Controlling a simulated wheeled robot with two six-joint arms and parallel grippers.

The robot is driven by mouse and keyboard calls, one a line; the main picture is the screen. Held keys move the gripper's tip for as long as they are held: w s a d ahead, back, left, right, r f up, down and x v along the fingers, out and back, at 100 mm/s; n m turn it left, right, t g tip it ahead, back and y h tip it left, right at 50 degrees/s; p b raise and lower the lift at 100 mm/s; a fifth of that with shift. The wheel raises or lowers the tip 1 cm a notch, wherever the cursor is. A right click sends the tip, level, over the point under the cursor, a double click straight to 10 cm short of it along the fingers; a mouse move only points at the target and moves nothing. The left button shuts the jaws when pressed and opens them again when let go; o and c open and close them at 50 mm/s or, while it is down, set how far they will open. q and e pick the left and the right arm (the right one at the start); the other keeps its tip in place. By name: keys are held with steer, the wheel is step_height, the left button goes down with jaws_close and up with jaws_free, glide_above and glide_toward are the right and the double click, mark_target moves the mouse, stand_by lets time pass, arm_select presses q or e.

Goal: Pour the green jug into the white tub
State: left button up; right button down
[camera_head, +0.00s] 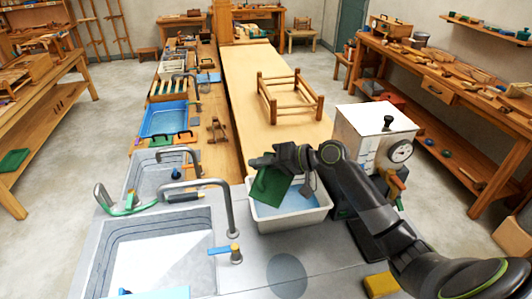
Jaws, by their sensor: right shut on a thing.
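The green jug (269,187) is tilted over the left part of the white tub (291,221). The white tub stands on the grey counter and has a blue surface inside that looks like water. My right gripper (277,163) is shut on the green jug and holds it above the tub. The fingers and part of the jug are hard to make out behind the dark wrist. I cannot tell whether anything flows from the jug. My left gripper is not in view.
A sink with a tall grey tap (228,205) lies left of the tub. A white box with a dial (401,151) stands right of the tub, close to my right arm. A wooden frame (289,97) rests on the long table behind. A yellow block (381,284) lies at the front.

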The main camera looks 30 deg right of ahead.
mark_target(254, 195)
steer(key=shift+s+a+f+n+t+h, duration=0.15)
steer(key=shift+s+a+f+n+h, duration=0.1)
steer(key=shift+s+a+f+n, duration=0.2)
steer(key=shift+s+a+f+n+t+h, duration=0.15)
steer(key=shift+s+a+f+n+h, duration=0.1)
steer(key=shift+a+f+n, duration=0.25)
steer(key=f+n+h+b, duration=0.1)
steer(key=f+b, duration=0.1)
steer(key=b, duration=0.1)
steer(key=a+f+n+t+h+b, duration=0.1)
steer(key=f+b, duration=0.2)
steer(key=s+f+n+t+h+b, duration=0.1)
steer(key=f+n+b, duration=0.1)
steer(key=shift+a+f+b, duration=0.2)
steer(key=shift+f+b, duration=0.2)
steer(key=shift+f+n+h+b, duration=0.3)
steer(key=shift+n+b, duration=0.15)
steer(key=shift+b, duration=0.25)
steer(key=shift+w+d+r+t, duration=0.1)
steer(key=shift+r+t, duration=0.1)
steer(key=shift+t, duration=0.2)
steer(key=shift+w+r+n+p, duration=0.1)
steer(key=shift+r+n+p, duration=0.3)
steer(key=shift+r, duration=0.2)
steer(key=shift+d, duration=0.1)
steer(key=shift+f, duration=0.1)
